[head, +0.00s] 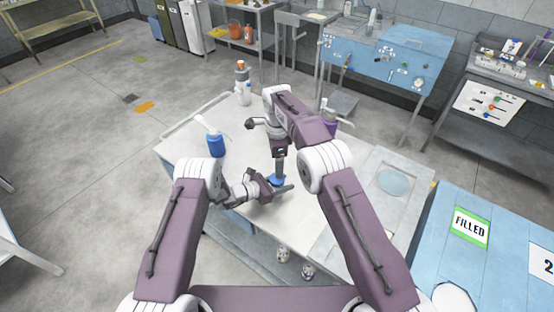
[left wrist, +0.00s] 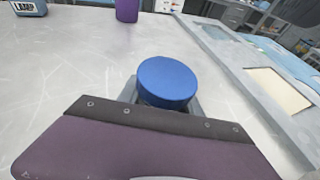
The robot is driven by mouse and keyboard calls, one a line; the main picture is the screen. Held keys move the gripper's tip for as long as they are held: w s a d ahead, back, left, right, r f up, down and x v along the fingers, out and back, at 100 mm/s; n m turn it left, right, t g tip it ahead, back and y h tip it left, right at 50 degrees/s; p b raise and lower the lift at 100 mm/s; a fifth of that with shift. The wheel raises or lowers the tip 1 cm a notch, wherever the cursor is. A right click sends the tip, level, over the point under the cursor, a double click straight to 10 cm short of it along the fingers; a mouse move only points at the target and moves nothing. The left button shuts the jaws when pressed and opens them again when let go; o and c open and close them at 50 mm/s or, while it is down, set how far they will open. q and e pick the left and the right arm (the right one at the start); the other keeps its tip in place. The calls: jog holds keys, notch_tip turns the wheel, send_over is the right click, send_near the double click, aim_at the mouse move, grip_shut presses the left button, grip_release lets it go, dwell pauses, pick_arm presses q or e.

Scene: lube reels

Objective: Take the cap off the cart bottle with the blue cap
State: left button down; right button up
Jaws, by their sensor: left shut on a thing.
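The blue cap (head: 277,182) shows on the cart between the jaws of my left gripper (head: 272,189). In the left wrist view the round blue cap (left wrist: 167,82) stands just beyond the gripper's body, with grey finger parts close on both sides. My left gripper is shut around it or just under it; I cannot tell which. The bottle body below is hidden. My right gripper (head: 279,172) points down over the cap in the head view; its fingers are too small to read, and no part of it shows in the left wrist view.
The white cart top (head: 185,150) also holds a blue bottle with a pale spout (head: 216,145), a white bottle with an orange top (head: 242,82) and a purple container (head: 329,124). A blue bench marked FILLED (head: 468,226) stands at the right. The cart's left part is mostly clear.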

aim_at(277, 186)
notch_tip(277, 186, down, 7)
jog(key=shift+f, duration=0.15)
jog(key=c, duration=1.5)
jog(key=n, duration=1)
jog(key=o, duration=1.5)
